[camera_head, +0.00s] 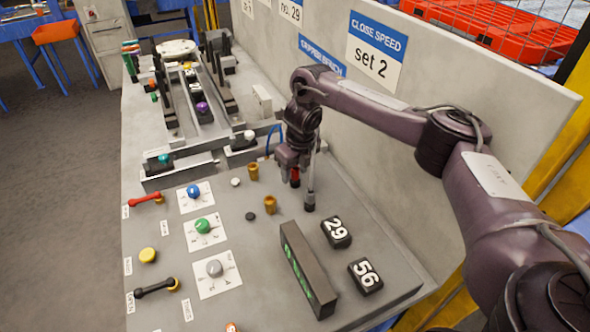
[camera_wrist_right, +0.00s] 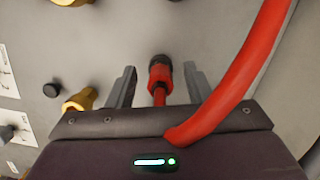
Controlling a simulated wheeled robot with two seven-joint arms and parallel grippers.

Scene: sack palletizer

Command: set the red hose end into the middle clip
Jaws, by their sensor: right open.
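My right gripper (camera_head: 298,172) hangs over the back part of the grey panel, beside the upright wall. In the right wrist view its two grey fingers (camera_wrist_right: 158,88) are open, one on each side of the red hose end (camera_wrist_right: 160,76), with gaps visible on both sides. The hose end has a red body and a dark tip. It also shows in the head view (camera_head: 295,177), just under the gripper. A thick red hose (camera_wrist_right: 240,70) curves across the right of the wrist view. I cannot make out the middle clip. My left gripper is not in view.
Brass fittings (camera_head: 270,204) (camera_head: 253,173) stand on the panel left of my right gripper. A dark block with green marks (camera_head: 305,270) and number blocks 29 (camera_head: 336,232) and 56 (camera_head: 365,275) lie in front. Knobs (camera_head: 203,226) fill the left. The wall (camera_head: 440,90) limits room behind.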

